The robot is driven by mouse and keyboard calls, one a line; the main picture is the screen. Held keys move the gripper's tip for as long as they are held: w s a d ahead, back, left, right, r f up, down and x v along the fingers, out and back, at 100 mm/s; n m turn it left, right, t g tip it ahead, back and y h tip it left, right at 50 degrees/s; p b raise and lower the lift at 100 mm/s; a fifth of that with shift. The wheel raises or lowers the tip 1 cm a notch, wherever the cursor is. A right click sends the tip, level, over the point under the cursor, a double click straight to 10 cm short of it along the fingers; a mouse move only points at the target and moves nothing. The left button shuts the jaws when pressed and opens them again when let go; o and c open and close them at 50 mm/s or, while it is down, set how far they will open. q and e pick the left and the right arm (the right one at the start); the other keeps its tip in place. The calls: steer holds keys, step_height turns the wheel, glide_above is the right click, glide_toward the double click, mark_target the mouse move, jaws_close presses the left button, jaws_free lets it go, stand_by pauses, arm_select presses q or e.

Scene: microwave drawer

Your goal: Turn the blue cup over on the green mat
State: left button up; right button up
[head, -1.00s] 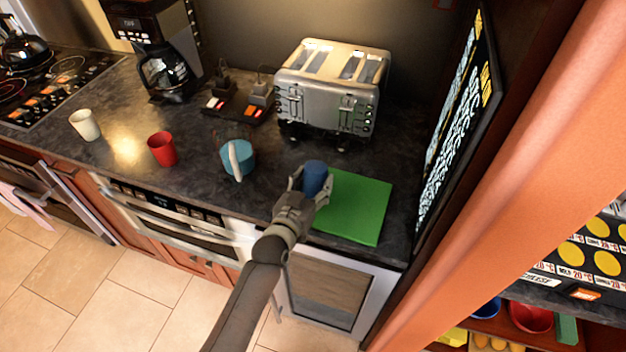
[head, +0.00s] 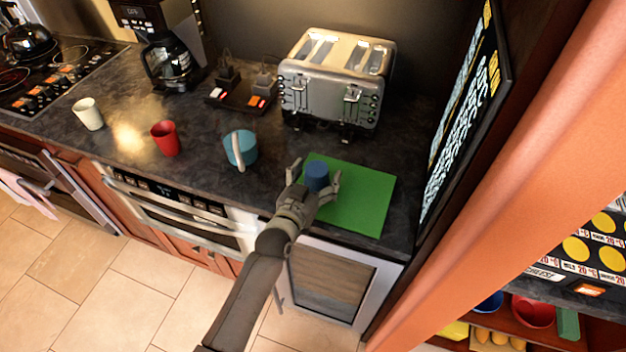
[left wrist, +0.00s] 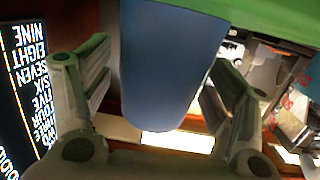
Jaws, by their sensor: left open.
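The blue cup (head: 317,177) stands on the left part of the green mat (head: 365,197), its closed bottom facing up and its rim apparently down. My left gripper (head: 314,173) is open, with one finger on each side of the cup and gaps between. In the left wrist view the cup (left wrist: 168,65) fills the middle between the spread fingers, its wider end towards the green mat (left wrist: 265,22). My right gripper is not in view.
A teal mug (head: 241,149), a red cup (head: 165,138) and a white cup (head: 88,114) stand to the left on the dark counter. A toaster (head: 335,85) is behind the mat. A tall panel with writing (head: 465,110) stands to the right.

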arm_select(q)
steer(key=v, duration=1.2)
steer(key=shift+a, duration=0.1)
steer(key=s+a+f+n+g+y, duration=0.1)
steer(key=s+a+f+g+y, duration=0.2)
steer(key=s+a+g, duration=0.6)
steer(key=s+a+f+n+g+y, duration=0.1)
steer(key=s+a+f+g+y, duration=0.2)
steer(key=s+a, duration=0.7)
steer(key=s+d+f+g+b, duration=0.1)
steer(key=s+d+f+b, duration=0.15)
steer(key=f, duration=1.25)
steer(key=s+d+f+b, duration=0.1)
steer(key=s+f, duration=0.2)
steer(key=f, duration=1.3)
steer(key=s+a+f+g+b, duration=0.1)
steer(key=s+a+f+b, duration=0.1)
steer(key=s+f, duration=1.4)
steer(key=shift+a+f+b, duration=0.3)
steer(key=shift+a+f, duration=0.1)
steer(key=shift+f, duration=0.2)
